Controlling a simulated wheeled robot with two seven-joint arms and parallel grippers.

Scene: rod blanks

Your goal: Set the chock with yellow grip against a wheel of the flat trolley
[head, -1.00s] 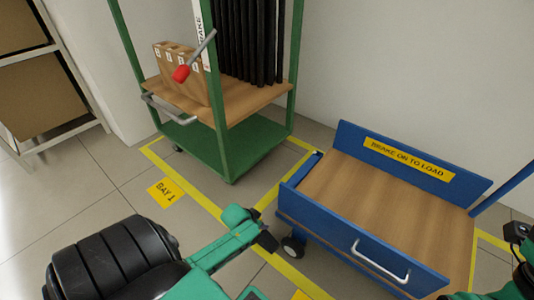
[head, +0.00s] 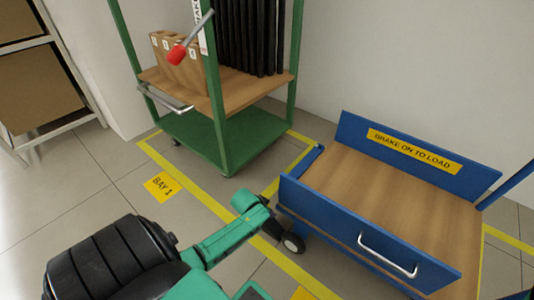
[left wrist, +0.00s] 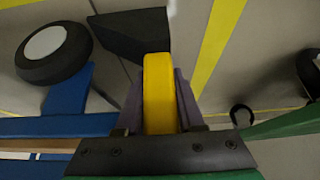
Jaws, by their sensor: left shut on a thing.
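The flat trolley (head: 370,230) is blue with a wooden deck, on the right in the head view. Its near-left wheel (head: 292,242) also shows at the upper left of the left wrist view (left wrist: 52,48). My left gripper (head: 272,228) is beside this wheel. In the left wrist view the gripper (left wrist: 160,98) is shut on the yellow grip (left wrist: 158,90) of the black chock (left wrist: 130,34). The chock's narrow end points to the wheel and is very close; I cannot tell if they touch. The chock is hidden in the head view. My right gripper is out of view.
A green shelf trolley (head: 215,140) with boxes and black rods stands behind on the left, its red-knobbed lever (head: 176,54) sticking out. Yellow floor lines (head: 205,205) and a "BAY 1" label (head: 160,187) mark the floor. Open floor lies at left.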

